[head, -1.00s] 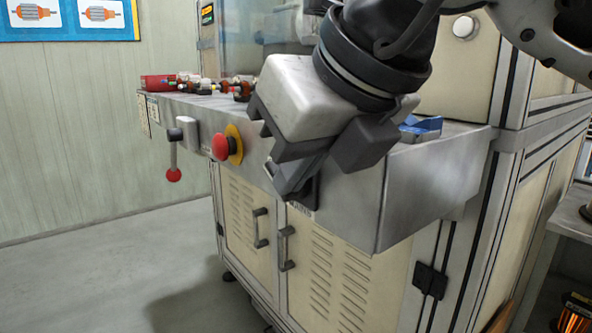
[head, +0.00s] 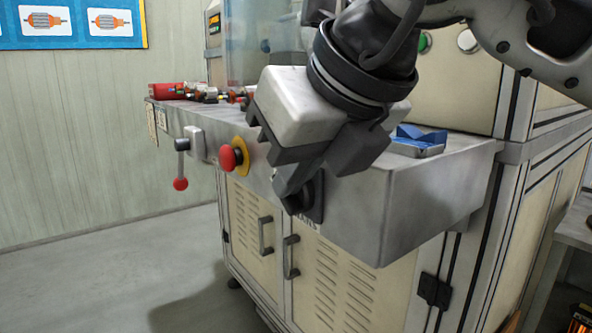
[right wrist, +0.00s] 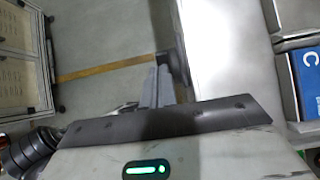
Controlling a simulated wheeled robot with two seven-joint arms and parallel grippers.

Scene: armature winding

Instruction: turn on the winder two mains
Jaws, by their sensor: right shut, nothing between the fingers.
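The winder (head: 420,205) is a cream and grey machine with a steel front panel. Its mains switch is a dark rotary knob on a dark plate (head: 316,196) at the panel's lower edge, above a partly hidden label. My right gripper (head: 290,198) is shut and empty, with its fingertips at the knob and covering much of it. In the right wrist view the shut fingers (right wrist: 157,88) lie beside the dark knob (right wrist: 177,64). I cannot tell whether they touch it or which way the knob points. My left gripper is not in view.
A red emergency button on a yellow ring (head: 234,155) and a red-tipped lever (head: 181,168) are to the left on the panel. Door handles (head: 290,257) are below.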

